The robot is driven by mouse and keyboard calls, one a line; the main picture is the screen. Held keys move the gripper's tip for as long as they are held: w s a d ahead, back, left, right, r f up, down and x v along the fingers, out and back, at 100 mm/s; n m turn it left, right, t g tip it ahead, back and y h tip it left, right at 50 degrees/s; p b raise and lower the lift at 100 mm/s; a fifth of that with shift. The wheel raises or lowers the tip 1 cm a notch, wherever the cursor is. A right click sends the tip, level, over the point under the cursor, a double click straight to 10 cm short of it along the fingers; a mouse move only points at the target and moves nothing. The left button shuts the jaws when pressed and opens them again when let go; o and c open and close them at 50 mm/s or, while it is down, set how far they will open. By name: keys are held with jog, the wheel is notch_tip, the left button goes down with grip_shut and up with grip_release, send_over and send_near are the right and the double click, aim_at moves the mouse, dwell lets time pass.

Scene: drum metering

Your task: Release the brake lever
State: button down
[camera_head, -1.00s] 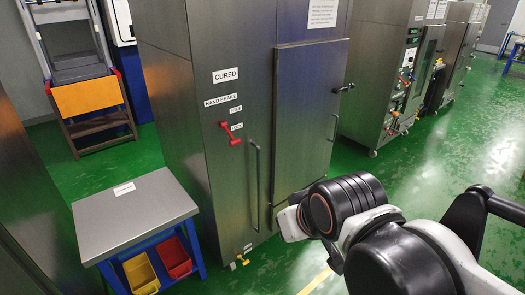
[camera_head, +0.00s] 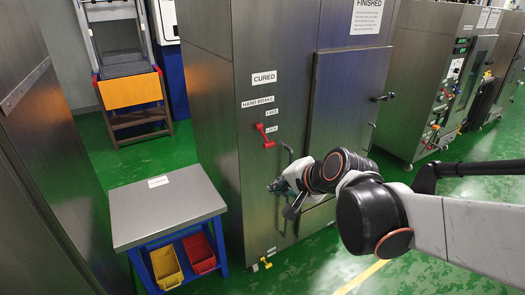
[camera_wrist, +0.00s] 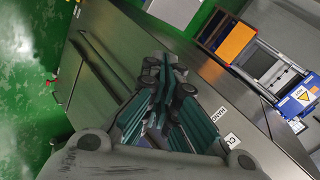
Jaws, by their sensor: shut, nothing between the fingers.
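The red hand brake lever (camera_head: 265,136) is on the front of a steel cabinet (camera_head: 215,110), under the HAND BRAKE label (camera_head: 258,102) and left of small position labels. It slants, with its lower end near the lower small label. My gripper (camera_head: 271,187) is in front of the cabinet, below and slightly right of the lever, apart from it in the picture. In the wrist view my gripper (camera_wrist: 165,68) has its green fingers together and empty. The lever cannot be made out there; the fingers cover part of the panel.
A vertical bar handle (camera_head: 287,158) is right of the lever, close to my gripper in the picture. A steel-topped table (camera_head: 165,205) with yellow (camera_head: 166,268) and red bins (camera_head: 199,253) stands at left. A small yellow valve (camera_head: 266,262) sits low on the cabinet.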

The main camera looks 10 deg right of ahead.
aim_at(264, 137)
jog(key=w+d+f+m+t+y, duration=0.1)
jog(key=w+f+m+t, duration=0.1)
jog(key=w+m, duration=0.45)
jog(key=w+d+f+m+t+y, duration=0.1)
jog(key=w+d+f+m, duration=0.15)
jog(key=w+m, duration=0.35)
jog(key=w+d+f+m+t, duration=0.3)
jog(key=w+f+m, duration=0.3)
jog(key=f+m, duration=0.2)
jog(key=shift+w+d+m+h, duration=0.3)
jog(key=shift+d+m, duration=0.35)
jog(key=shift+d, duration=0.15)
jog(key=shift+w, duration=0.1)
jog(key=w+a+r+b, duration=0.1)
jog(key=w+a+r, duration=0.1)
jog(key=w, duration=0.6)
jog(key=shift+w+a+r, duration=0.25)
jog(key=shift+a, duration=0.2)
